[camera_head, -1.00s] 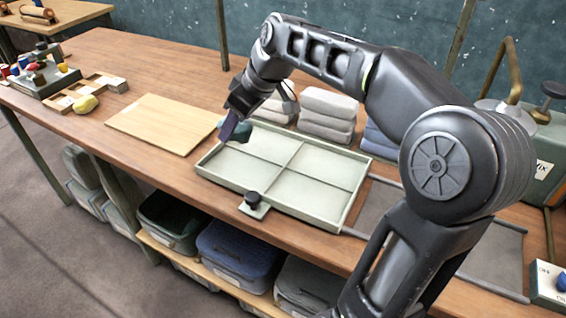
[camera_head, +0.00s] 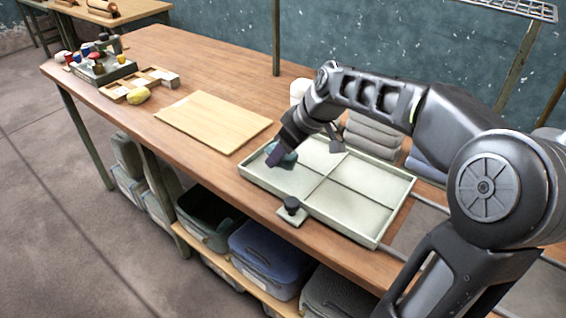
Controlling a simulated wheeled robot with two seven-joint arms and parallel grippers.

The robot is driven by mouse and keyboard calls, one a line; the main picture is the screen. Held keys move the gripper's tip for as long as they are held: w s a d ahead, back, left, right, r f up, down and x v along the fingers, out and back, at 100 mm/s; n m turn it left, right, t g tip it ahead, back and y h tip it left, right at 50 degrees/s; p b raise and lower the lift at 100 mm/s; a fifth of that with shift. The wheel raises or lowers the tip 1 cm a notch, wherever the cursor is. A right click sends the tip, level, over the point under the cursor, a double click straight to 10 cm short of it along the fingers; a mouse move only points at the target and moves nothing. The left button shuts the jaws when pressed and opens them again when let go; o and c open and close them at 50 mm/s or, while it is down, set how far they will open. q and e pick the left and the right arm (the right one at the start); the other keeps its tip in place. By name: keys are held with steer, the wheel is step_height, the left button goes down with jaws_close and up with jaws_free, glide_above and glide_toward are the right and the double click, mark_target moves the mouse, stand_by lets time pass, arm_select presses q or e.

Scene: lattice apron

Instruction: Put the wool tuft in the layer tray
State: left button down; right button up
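The layer tray (camera_head: 375,236) is pale green, shallow and split into compartments by thin dividers. It lies on the wooden workbench. A dark teal tuft (camera_head: 289,159), which I take for the wool tuft, shows on both sides of the fingers of my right gripper (camera_head: 277,156). The gripper points down over the tray's far-left compartment and appears shut on the tuft. The fingers hide part of the tuft, and I cannot tell whether it touches the tray floor. The other compartments that show look empty. My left gripper is out of view.
A small black-knobbed piece (camera_head: 291,210) sits at the tray's front edge. A pale board (camera_head: 214,121) lies to the left. Beyond it are a yellow lump (camera_head: 138,96) and a wooden rack (camera_head: 150,82). Folded grey cloths (camera_head: 372,135) lie behind the tray. Bins (camera_head: 268,255) stand below.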

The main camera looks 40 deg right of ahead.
mark_target(283, 163)
steer(key=shift+f, duration=1.8)
steer(key=o, duration=1.3)
steer(key=v, duration=1.2)
